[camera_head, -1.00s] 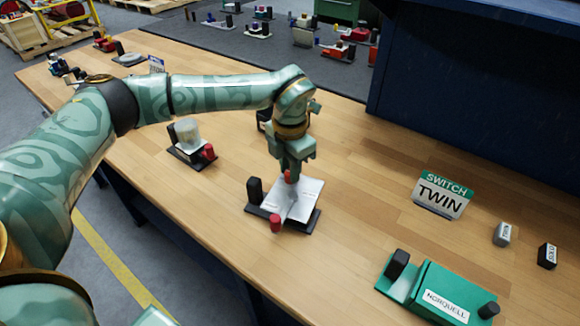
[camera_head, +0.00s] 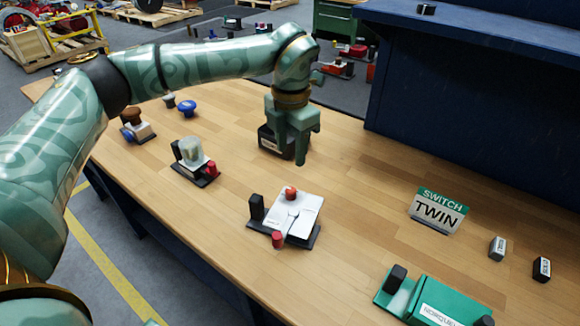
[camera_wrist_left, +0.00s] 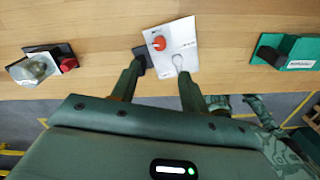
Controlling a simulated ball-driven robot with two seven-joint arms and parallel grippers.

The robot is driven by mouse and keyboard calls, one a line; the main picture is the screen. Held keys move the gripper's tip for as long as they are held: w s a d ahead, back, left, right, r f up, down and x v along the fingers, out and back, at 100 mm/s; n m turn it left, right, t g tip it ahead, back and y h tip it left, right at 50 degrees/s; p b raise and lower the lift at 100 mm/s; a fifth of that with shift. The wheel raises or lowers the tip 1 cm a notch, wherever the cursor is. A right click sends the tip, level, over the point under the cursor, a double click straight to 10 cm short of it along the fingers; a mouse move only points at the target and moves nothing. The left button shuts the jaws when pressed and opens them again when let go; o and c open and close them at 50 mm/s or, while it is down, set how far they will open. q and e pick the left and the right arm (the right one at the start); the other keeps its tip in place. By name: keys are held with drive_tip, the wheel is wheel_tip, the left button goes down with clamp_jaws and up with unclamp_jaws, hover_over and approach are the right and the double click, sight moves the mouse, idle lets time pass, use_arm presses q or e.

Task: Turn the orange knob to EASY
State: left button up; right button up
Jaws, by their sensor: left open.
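The orange-red knob (camera_head: 291,192) stands on a white panel (camera_head: 305,208) on a dark base in the middle of the wooden table. The panel's small print, including any EASY mark, is too small to read. In the left wrist view the knob (camera_wrist_left: 159,43) shows just beyond my fingertips. My left gripper (camera_head: 292,148) is open and empty, raised above and behind the panel, apart from the knob. The left wrist view shows its two fingers (camera_wrist_left: 160,72) spread, with the panel beyond them. My right gripper is not in view.
A black post (camera_head: 256,207) and a red knob (camera_head: 278,240) stand beside the panel. A glass-domed device (camera_head: 192,153) is to the left. A TWIN sign (camera_head: 437,210) and a green box (camera_head: 440,302) are to the right. Bare table lies between panel and sign.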

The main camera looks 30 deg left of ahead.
use_arm(q)
wheel_tip(320, 180, up, 5)
hover_over(291, 189)
drive_tip(key=shift+p, duration=0.3)
wheel_tip(291, 189, down, 17)
drive_tip(key=n+b, duration=0.5)
drive_tip(key=shift+b, duration=0.35)
drive_tip(key=shift+c, duration=0.4)
